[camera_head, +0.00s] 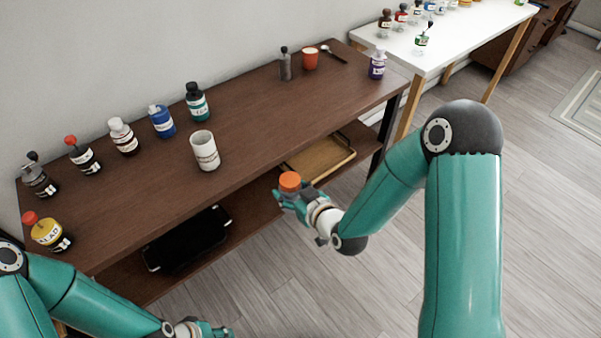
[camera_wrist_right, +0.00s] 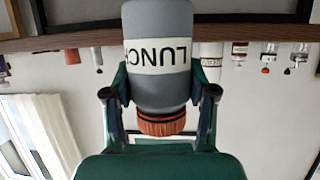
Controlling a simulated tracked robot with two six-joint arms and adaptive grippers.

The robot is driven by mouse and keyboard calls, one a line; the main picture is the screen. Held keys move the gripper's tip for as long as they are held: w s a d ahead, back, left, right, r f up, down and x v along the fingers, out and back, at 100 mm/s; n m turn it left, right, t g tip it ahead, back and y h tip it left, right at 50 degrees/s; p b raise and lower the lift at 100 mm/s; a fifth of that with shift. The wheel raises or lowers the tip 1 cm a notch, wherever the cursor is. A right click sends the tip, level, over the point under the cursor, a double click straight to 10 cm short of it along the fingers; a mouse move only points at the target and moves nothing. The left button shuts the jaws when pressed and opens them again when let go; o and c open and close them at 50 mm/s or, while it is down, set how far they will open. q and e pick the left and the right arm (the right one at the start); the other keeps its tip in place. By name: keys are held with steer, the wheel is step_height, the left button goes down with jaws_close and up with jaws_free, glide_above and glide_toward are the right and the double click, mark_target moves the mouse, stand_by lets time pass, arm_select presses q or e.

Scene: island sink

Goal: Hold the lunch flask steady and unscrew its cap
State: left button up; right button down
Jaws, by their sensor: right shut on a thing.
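The lunch flask (camera_wrist_right: 162,62) has a grey body, a white label reading LUNC, and an orange ribbed cap (camera_wrist_right: 162,122). In the right wrist view it appears upside down. My right gripper (camera_wrist_right: 160,95) is shut on its body close to the cap, one finger on each side. In the head view the cap (camera_head: 289,181) faces up above my right gripper (camera_head: 290,200), in front of the dark table; the body is mostly hidden there. The cap looks seated on the flask. My left gripper (camera_head: 222,333) is at the bottom edge, partly cut off, apart from the flask.
The dark wooden table (camera_head: 255,110) carries several labelled bottles along its back and left, a white cup (camera_head: 205,150) and an orange cup (camera_head: 310,59). A black tray (camera_head: 187,240) and a wooden tray (camera_head: 318,157) lie on the lower shelf. A white table (camera_head: 440,45) stands behind right.

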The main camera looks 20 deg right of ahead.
arm_select(q)
steer(key=shift+o, duration=3.1)
steer(key=shift+m, duration=0.4)
steer(key=w+d+r+m+g+y, duration=0.15)
steer(key=w+r+m, duration=0.55)
steer(key=m, duration=0.9)
steer(key=w+r+m+g+y, duration=0.25)
steer(key=w+r+m, duration=0.45)
steer(key=m, duration=0.9)
steer(key=w+d+r+m+t, duration=0.2)
steer(key=d+r+m, duration=0.1)
steer(key=d+r, duration=0.55)
steer(key=w+d+r+m+t, duration=0.1)
steer(key=w+d+r+m, duration=0.2)
steer(key=d+r, duration=0.5)
step_height(320, 180, down, 7)
steer(key=shift+s+f, duration=0.15)
steer(key=shift+s, duration=0.1)
arm_select(e)
steer(key=s+a+n+g+y, duration=0.3)
steer(key=s+a+n+y, duration=0.2)
steer(key=a, duration=0.4)
steer(key=shift+s+a+f+y, duration=0.3)
steer(key=shift+s+a+f, duration=0.05)
steer(key=shift+a+f, duration=0.1)
